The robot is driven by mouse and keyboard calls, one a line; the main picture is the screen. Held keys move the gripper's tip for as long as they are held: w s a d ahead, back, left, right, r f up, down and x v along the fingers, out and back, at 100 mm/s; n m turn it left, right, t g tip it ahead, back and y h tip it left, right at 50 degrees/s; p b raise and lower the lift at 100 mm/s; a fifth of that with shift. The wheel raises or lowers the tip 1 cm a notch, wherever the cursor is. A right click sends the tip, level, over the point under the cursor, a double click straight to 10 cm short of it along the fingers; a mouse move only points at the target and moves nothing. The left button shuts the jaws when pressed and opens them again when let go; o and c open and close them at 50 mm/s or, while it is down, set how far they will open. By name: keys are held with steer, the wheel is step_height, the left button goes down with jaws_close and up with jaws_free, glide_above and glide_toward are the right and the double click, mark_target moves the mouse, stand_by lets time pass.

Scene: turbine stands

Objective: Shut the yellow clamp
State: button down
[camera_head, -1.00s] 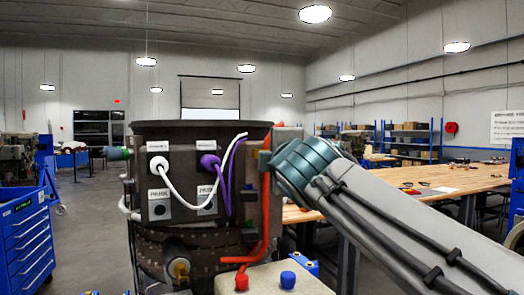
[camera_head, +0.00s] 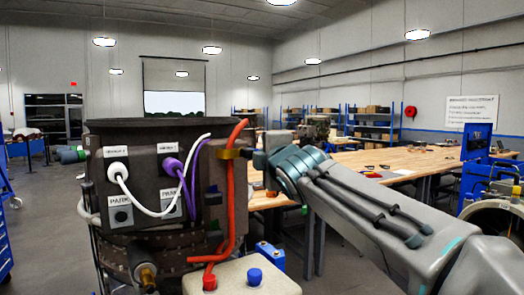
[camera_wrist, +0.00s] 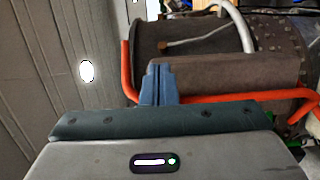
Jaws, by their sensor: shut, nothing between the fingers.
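The yellow clamp (camera_head: 230,153) is a small brass-yellow piece at the upper right side of the dark turbine housing (camera_head: 150,140). The orange hose (camera_head: 236,190) runs upright past it; I cannot tell whether the clamp is fully round the hose. My gripper (camera_head: 259,160) is just right of the clamp, fingers pointing at it; whether they touch is unclear. In the wrist view my blue-grey fingers (camera_wrist: 158,84) are together and empty, in front of the orange hose (camera_wrist: 230,98). The clamp cannot be made out there.
White (camera_head: 150,195) and purple (camera_head: 182,172) cables hang on the housing front near the PARK sockets. A pale box (camera_head: 240,278) with red and blue caps stands below my arm. A long wooden table (camera_head: 390,160) is behind.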

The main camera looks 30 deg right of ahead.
steer(key=shift+w+d, duration=0.2)
steer(key=shift+w, duration=0.05)
stand_by(0.6)
